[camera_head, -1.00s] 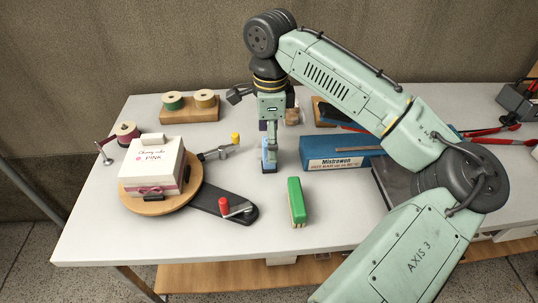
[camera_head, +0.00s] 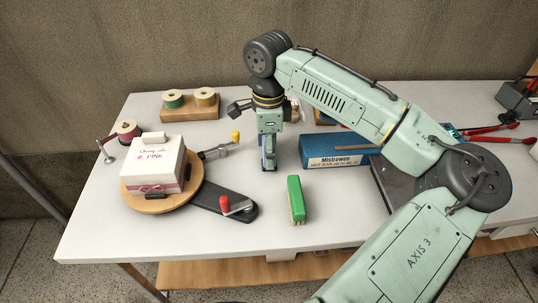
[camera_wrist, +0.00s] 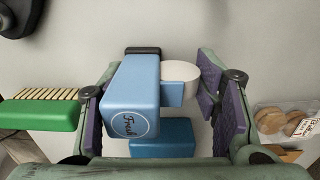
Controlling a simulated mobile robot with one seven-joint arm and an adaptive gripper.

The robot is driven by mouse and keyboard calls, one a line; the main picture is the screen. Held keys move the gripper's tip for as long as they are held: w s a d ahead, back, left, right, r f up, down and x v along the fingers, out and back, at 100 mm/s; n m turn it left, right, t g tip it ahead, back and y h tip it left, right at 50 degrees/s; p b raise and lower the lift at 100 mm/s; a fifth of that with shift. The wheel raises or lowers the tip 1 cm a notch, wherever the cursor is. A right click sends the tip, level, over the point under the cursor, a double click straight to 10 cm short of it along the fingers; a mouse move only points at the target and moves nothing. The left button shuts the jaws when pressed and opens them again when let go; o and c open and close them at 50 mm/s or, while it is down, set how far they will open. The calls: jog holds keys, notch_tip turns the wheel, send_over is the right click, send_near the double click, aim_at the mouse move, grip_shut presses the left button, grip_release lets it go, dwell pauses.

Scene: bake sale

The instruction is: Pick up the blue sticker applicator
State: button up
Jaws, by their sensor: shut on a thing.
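The blue sticker applicator (camera_head: 269,155) stands on the white table, mostly hidden by my gripper in the head view. In the wrist view the applicator (camera_wrist: 132,95) shows a blue body with a round "Fresh" label, a dark end and a white ring-like part. My gripper (camera_head: 268,150) points down over it. In the wrist view my gripper's purple-padded fingers (camera_wrist: 155,105) lie on both sides of it, shut on it. I cannot see clearly whether its base touches the table.
A white cake box (camera_head: 153,168) sits on a round turntable at left. A blue Mistrowen box (camera_head: 340,160) stands right of my gripper. Ribbon spools (camera_head: 190,103) are behind at left, and packed cookies (camera_wrist: 285,120) show in the wrist view.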

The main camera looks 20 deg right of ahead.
jog(key=c, duration=0.5)
jog(key=shift+c, duration=0.2)
notch_tip(320, 180, up, 10)
jog(key=shift+r+b, duration=0.1)
jog(key=shift+b, duration=0.65)
